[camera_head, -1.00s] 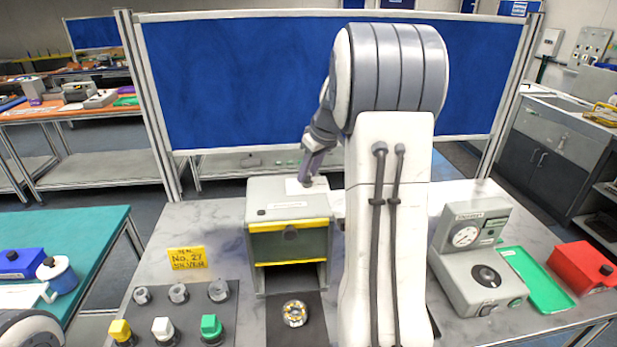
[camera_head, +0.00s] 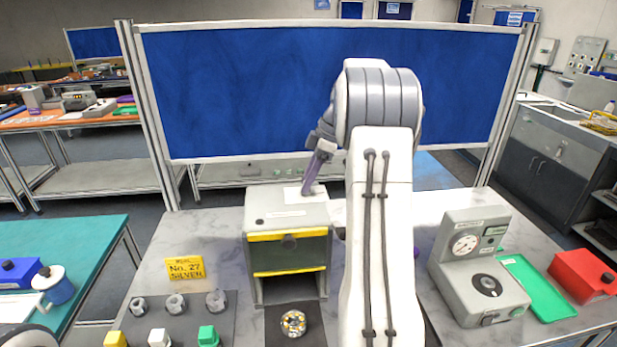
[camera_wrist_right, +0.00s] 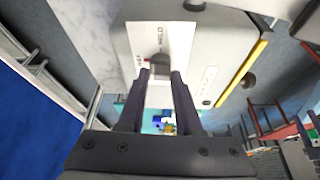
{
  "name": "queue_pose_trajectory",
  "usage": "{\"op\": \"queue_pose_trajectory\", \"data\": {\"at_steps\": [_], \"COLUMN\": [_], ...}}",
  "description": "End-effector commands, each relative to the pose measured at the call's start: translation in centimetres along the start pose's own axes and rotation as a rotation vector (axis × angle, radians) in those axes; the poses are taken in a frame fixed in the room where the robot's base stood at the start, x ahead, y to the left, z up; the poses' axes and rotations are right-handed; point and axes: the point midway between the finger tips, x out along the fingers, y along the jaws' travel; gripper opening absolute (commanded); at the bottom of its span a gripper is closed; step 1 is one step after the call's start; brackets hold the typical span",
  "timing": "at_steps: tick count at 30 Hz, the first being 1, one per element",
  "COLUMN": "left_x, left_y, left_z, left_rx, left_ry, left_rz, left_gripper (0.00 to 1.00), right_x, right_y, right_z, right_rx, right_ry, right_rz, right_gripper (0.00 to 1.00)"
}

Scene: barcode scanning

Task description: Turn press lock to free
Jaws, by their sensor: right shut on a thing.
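The grey press (camera_head: 270,215) stands on the marble-topped bench, with a yellow-edged dark front door and an open bay below. On its top is a white label plate (camera_wrist_right: 130,45) bearing the lock's dark knob (camera_wrist_right: 158,64); red marking and the word "HELD" show there. My right gripper (camera_wrist_right: 161,76) reaches down to the knob and is shut on it, one dark finger on each side. In the head view the right gripper (camera_head: 307,188) is at the top of the press, and its fingers hide the knob.
A round patterned part (camera_head: 293,323) lies on a dark mat before the press. A grey dial gauge (camera_head: 470,265), green tray (camera_head: 540,290) and red box (camera_head: 583,275) are right.

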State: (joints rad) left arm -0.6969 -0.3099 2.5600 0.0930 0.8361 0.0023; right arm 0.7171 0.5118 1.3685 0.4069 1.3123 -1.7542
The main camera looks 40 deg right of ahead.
Motion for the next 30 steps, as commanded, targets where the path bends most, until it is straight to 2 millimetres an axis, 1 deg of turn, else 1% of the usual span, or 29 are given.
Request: {"op": "queue_pose_trajectory", "data": {"at_steps": [9, 24, 25, 26, 27, 30], "left_x": [-0.49, -0.51, -0.51, -0.51, -0.51, -0.51], "left_y": [0.04, 0.04, 0.04, 0.04, 0.04, 0.04], "left_z": [-0.03, -0.03, -0.02, -0.02, -0.03, -0.03], "left_rx": [0.000, 0.000, 0.000, 0.000, 0.000, 0.000], "left_ry": [0.000, 0.000, 0.000, 0.000, 0.000, 0.000], "left_rz": [0.000, 0.000, 0.000, 0.000, 0.000, 0.000], "left_gripper": [0.50, 0.50, 0.50, 0.50, 0.50, 0.50], "right_x": [-0.15, -0.13, -0.13, -0.13, -0.11, -0.08], "right_y": [0.15, 0.15, 0.15, 0.15, 0.14, 0.12], "right_z": [-0.05, -0.06, -0.06, -0.06, -0.05, -0.05], "right_rx": [-0.095, -0.109, -0.109, -0.109, -0.108, -0.108], "right_ry": [-0.001, -0.002, -0.002, -0.002, -0.001, -0.001], "right_rz": [-0.034, -0.039, -0.039, -0.039, -0.040, -0.041], "right_gripper": [0.00, 0.00, 0.45, 0.56, 0.64, 0.64]}}
